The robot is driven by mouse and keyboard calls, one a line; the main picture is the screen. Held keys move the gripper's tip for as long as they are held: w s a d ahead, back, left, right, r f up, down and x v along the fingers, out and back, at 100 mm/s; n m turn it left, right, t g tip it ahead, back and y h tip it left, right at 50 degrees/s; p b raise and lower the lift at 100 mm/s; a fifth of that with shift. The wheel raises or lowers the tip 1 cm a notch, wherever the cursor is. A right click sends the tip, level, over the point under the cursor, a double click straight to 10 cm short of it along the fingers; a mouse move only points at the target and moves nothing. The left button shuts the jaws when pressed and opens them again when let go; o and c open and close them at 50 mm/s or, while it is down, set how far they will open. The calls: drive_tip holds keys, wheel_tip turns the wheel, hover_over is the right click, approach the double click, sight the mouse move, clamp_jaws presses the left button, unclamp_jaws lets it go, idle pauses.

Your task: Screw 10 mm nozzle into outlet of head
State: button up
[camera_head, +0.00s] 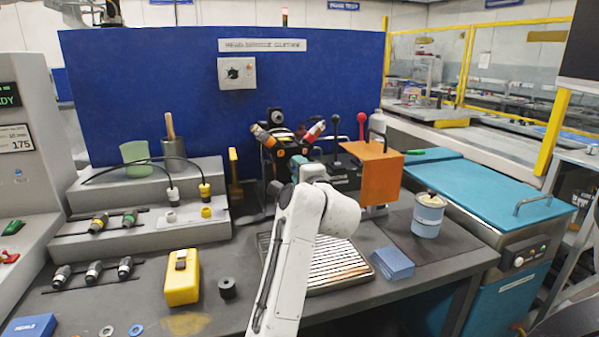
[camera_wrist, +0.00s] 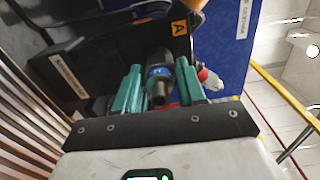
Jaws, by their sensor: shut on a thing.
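My gripper shows in the wrist view (camera_wrist: 160,88) with its two teal fingers on either side of a dark nozzle with a blue band (camera_wrist: 159,72), and is shut on it. The size mark is too small to read. The nozzle's far end is close to the black head (camera_wrist: 110,45) with an orange "A" label; I cannot tell whether it is seated in the outlet. In the head view the black head (camera_head: 281,152) stands behind my arm, which hides the nozzle and most of my gripper.
An orange panel (camera_head: 380,175) stands just right of the head. A slatted grate (camera_head: 335,268), a yellow device (camera_head: 182,278), a can (camera_head: 428,215) and blue pads (camera_head: 393,263) are on the bench.

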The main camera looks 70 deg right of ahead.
clamp_jaws()
drive_tip(key=m, duration=0.5)
drive_tip(key=shift+r, duration=0.1)
drive_tip(key=m, duration=0.5)
drive_tip(key=shift+m, duration=1.1)
drive_tip(key=m+p, duration=0.1)
drive_tip(key=m, duration=0.1)
drive_tip(key=shift+w+r+m, duration=0.1)
drive_tip(key=shift+m, duration=0.3)
drive_tip(key=m+p, duration=0.2)
drive_tip(key=m, duration=0.3)
drive_tip(key=shift+m, duration=0.4)
drive_tip(key=m+p, duration=0.1)
drive_tip(key=m, duration=0.2)
drive_tip(key=shift+f, duration=0.2)
